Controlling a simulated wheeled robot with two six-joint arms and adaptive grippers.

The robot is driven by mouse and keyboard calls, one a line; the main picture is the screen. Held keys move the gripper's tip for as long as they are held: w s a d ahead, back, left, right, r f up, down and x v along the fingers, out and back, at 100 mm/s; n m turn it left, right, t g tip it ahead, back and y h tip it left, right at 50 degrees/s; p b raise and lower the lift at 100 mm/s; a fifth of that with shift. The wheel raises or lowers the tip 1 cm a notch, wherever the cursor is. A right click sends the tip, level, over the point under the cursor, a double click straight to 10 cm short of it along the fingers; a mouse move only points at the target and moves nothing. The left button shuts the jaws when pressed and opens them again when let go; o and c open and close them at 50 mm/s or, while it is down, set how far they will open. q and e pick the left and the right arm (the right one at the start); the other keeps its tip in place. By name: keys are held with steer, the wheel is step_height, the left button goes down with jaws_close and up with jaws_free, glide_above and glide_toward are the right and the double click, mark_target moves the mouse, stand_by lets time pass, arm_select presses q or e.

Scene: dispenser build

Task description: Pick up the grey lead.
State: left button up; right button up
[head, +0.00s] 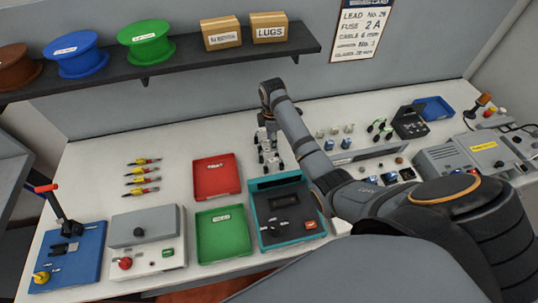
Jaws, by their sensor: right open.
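My right arm comes in from the lower right and reaches over the bench. My right gripper (269,163) points down just above the bench, behind the teal-edged tester (282,200) and right of the red tray (216,178). Its jaws are open, with small pale and dark parts around them that I cannot tell apart. I cannot make out a grey lead for certain; it may be at or behind the gripper or hidden by my arm. My left gripper is not in view.
Several yellow-red pieces (142,179) lie left of the red tray. A green tray (221,233) is in front of it. A grey press box (145,228) and blue-based lever tool (72,255) stand left. A blue tray (434,108) is back right. A shelf (160,68) overhangs the back.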

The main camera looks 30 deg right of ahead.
mark_target(269, 150)
steer(key=shift+w+a+f+p, duration=0.1)
steer(key=shift+w+f+p, duration=0.15)
steer(key=shift+f, duration=0.2)
steer(key=shift+w+a+f+p, duration=0.1)
steer(key=shift+f+p, duration=0.15)
steer(key=shift+f, duration=0.15)
steer(key=f, duration=0.1)
steer(key=f+p, duration=0.1)
steer(key=shift+s+a+f, duration=0.3)
steer(key=shift+a, duration=0.05)
steer(key=shift+f, duration=0.75)
steer(key=shift+w+f, duration=0.1)
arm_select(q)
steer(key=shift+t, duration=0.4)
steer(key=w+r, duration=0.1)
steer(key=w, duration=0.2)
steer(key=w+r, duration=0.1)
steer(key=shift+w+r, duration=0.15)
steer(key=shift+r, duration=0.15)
arm_select(e)
jaws_close()
